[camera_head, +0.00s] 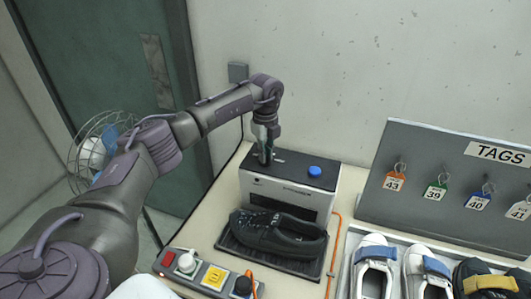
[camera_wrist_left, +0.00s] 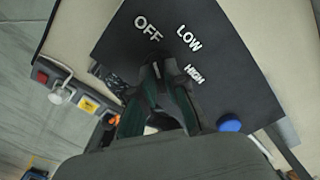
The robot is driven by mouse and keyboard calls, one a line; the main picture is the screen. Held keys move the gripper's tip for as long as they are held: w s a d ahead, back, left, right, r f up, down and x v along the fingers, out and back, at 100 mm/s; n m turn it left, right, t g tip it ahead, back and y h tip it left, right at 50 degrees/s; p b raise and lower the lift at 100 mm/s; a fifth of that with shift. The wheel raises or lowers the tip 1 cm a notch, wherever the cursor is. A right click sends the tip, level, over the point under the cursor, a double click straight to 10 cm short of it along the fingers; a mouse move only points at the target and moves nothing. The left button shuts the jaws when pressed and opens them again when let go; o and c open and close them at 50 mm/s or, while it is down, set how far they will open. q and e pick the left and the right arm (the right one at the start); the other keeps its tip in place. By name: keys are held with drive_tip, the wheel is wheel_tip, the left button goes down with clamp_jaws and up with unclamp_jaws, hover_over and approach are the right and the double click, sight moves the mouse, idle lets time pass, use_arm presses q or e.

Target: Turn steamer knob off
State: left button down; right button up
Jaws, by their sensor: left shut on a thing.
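The steamer (camera_head: 290,190) is a box with a dark top and a pale front, standing on the bench. My left gripper (camera_head: 265,157) reaches down onto the left part of its top. In the left wrist view its fingers (camera_wrist_left: 160,95) are shut on the dark steamer knob (camera_wrist_left: 156,72), which they mostly hide. A small white mark on the knob points roughly toward the OFF label (camera_wrist_left: 148,29). The LOW label (camera_wrist_left: 188,38) and HIGH label (camera_wrist_left: 194,74) are to the right. My right gripper is in neither view.
A blue button (camera_head: 315,171) is on the steamer top, right of the knob. A black shoe (camera_head: 278,234) lies on a tray before the steamer. A control strip (camera_head: 198,272) is at front left. A TAGS board (camera_head: 440,185) and more shoes (camera_head: 375,265) are to the right.

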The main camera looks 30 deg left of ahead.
use_arm(q)
drive_tip(key=shift+w+r, duration=0.1)
idle(0.4)
drive_tip(key=c, duration=1.2)
unclamp_jaws()
wheel_tip(320, 180, up, 12)
